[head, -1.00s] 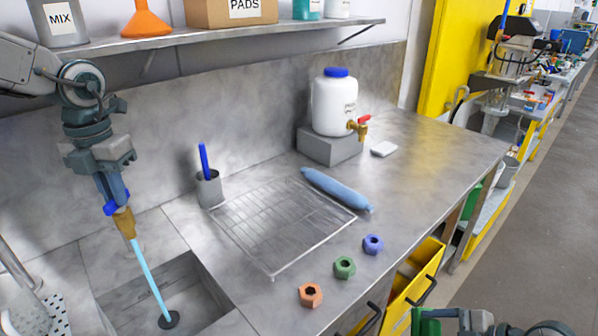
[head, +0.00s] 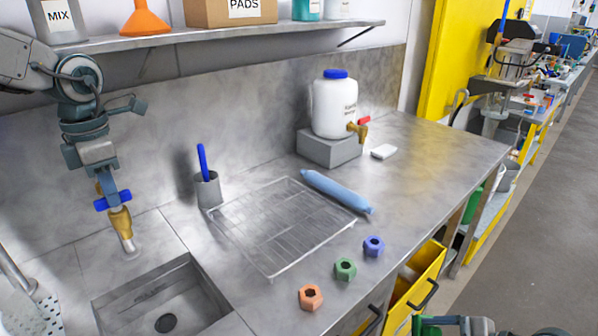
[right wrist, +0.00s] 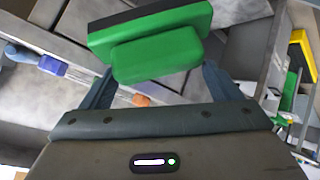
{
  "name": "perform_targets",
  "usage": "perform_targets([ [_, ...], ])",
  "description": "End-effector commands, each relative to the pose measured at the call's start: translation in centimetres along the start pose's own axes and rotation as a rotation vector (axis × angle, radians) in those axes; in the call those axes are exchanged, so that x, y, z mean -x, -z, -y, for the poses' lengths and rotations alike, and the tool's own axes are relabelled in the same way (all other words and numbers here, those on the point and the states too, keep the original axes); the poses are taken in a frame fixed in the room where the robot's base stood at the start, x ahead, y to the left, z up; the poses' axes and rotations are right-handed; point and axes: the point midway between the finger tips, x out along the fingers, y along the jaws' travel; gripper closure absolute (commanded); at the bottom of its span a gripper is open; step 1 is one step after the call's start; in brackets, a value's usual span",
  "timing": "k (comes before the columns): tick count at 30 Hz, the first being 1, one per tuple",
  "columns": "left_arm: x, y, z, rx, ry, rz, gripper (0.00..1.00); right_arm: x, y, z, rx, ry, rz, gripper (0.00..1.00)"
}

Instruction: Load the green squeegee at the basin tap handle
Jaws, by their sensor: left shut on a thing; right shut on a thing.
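The brass basin tap (head: 120,222) stands over the sink (head: 160,300) with its blue handle (head: 113,200) lying crosswise on top. No water comes out of it. My left gripper (head: 106,187) is at the tap from above, shut on the blue handle and partly hiding it. The green squeegee (right wrist: 155,55), a green block with a black strip, is held between the fingers of my right gripper (right wrist: 158,82). In the head view a bit of its green (head: 425,327) shows at the bottom edge; the rest is out of frame.
A wire rack (head: 280,222), a blue roll (head: 335,190) and several coloured nuts, one orange (head: 311,297), lie on the steel counter. A cup with a blue stick (head: 208,190) stands near the back wall. A white jug (head: 335,108) with a brass spigot stands on a grey block.

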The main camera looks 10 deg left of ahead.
Motion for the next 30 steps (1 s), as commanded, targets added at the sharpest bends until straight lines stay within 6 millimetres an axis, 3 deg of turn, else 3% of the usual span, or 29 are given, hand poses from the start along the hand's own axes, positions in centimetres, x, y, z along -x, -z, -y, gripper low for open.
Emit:
perform_targets([
  [15,0.24,-0.07,-0.16,-0.022,-0.006,0.004,1.00,0.03,0.04,-0.03,0.000,0.000,0.000,0.52],
  [16,0.24,-0.07,-0.16,-0.022,-0.006,0.004,0.86,0.03,0.04,-0.03,0.000,0.000,0.000,0.52],
  [19,0.21,-0.06,-0.14,-0.022,-0.005,0.003,0.67,0.03,0.04,-0.03,0.000,0.000,0.000,0.52],
  [30,0.39,-0.03,-0.06,-0.021,-0.002,0.002,0.66,0.14,0.15,-0.10,0.000,0.000,0.000,0.52],
])
